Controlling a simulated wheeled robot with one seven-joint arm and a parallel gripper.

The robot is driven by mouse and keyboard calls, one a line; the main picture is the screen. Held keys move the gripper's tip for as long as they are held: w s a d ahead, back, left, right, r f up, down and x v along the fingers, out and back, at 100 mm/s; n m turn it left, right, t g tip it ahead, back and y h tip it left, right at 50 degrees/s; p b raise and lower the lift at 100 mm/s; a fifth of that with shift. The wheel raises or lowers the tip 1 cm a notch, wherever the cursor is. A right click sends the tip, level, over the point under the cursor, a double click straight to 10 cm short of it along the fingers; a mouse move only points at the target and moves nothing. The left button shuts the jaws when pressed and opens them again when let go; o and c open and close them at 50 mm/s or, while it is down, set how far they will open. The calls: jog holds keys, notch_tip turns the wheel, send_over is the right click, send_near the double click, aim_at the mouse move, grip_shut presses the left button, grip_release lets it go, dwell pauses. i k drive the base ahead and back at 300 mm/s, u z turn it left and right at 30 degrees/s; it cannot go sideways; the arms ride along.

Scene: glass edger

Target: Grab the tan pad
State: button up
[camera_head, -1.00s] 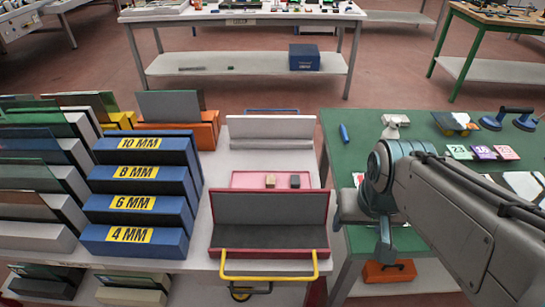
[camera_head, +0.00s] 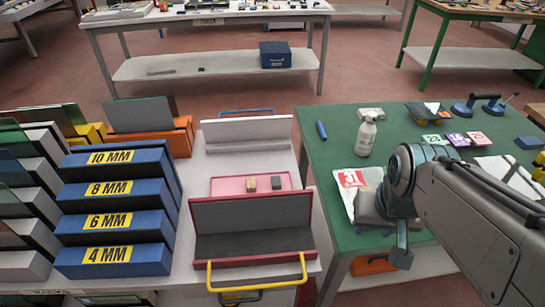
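The tan pad (camera_head: 250,184) is a small tan block near the middle of the view. It stands in a shallow pink tray (camera_head: 224,187), just left of a dark grey block (camera_head: 276,183) of similar size. My gripper (camera_head: 402,256) hangs at the end of my arm over the left part of the green table, well to the right of the pad and apart from it. Only part of it shows, and I cannot tell whether its fingers are open or shut.
An open red case (camera_head: 254,263) with a yellow handle stands in front of the tray. Blue racks (camera_head: 115,227) marked in MM stand to the left. A white spray bottle (camera_head: 366,136) and blue suction cups (camera_head: 476,104) are on the green table (camera_head: 330,160).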

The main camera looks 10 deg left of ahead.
aim_at(250, 182)
jog(key=z, duration=0.05)
jog(key=k, duration=0.2)
jog(key=u, duration=0.85)
jog(key=i, duration=0.5)
